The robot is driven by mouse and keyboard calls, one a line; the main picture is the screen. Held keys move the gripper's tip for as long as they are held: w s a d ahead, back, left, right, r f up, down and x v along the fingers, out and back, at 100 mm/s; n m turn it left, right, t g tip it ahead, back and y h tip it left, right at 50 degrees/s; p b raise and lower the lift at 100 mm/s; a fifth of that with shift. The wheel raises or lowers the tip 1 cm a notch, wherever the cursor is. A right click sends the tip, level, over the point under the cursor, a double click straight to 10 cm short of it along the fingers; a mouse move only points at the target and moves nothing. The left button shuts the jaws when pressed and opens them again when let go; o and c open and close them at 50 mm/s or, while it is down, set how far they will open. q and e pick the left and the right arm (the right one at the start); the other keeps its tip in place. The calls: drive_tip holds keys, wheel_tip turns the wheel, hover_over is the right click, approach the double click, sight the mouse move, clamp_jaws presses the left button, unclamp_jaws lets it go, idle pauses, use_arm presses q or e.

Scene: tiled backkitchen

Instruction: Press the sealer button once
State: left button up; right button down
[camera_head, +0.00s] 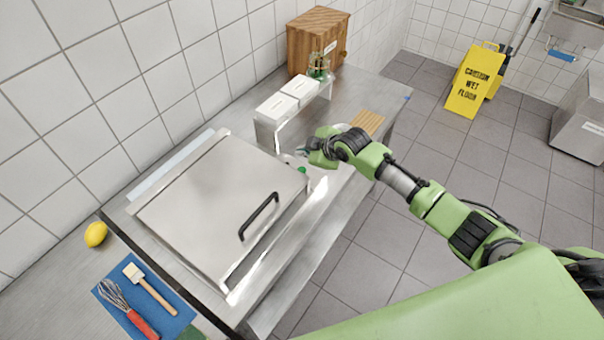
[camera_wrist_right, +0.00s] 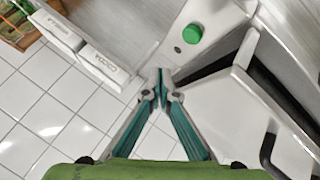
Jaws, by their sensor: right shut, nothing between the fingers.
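The sealer (camera_head: 225,200) is a large stainless box with its lid down and a black handle (camera_head: 259,215) at the front. Its green button (camera_head: 302,170) sits at the right end, partly hidden in the head view. The round green button (camera_wrist_right: 192,33) is clear in the wrist view, on a grey panel. My right gripper (camera_head: 301,153) is above the sealer's right end. In the wrist view its fingertips (camera_wrist_right: 162,76) are together and empty, below and left of the button in the picture, apart from it. My left gripper is in neither view.
White canisters (camera_head: 290,95) stand on a small raised shelf behind the gripper, near a wooden box (camera_head: 318,40). A slatted wooden board (camera_head: 367,122) lies to the right. A lemon (camera_head: 95,235), a whisk (camera_head: 115,296) and a brush (camera_head: 150,288) lie left of the sealer.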

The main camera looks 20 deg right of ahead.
sight(299, 168)
wheel_tip(299, 168, down, 5)
drive_tip(key=b, duration=0.3)
drive_tip(key=shift+w+f, duration=0.15)
drive_tip(key=shift+f, duration=0.1)
drive_tip(key=shift+f+b, duration=0.15)
drive_tip(key=shift+b, duration=0.2)
idle(0.8)
drive_tip(key=shift+f, duration=0.3)
drive_tip(key=shift+f+b, duration=0.3)
idle(0.5)
drive_tip(key=shift+s+f, duration=0.2)
drive_tip(key=shift+f, duration=0.1)
drive_tip(key=shift+r, duration=0.1)
drive_tip(key=shift+r+p, duration=0.35)
drive_tip(key=shift+p, duration=0.1)
drive_tip(key=shift+r, duration=0.4)
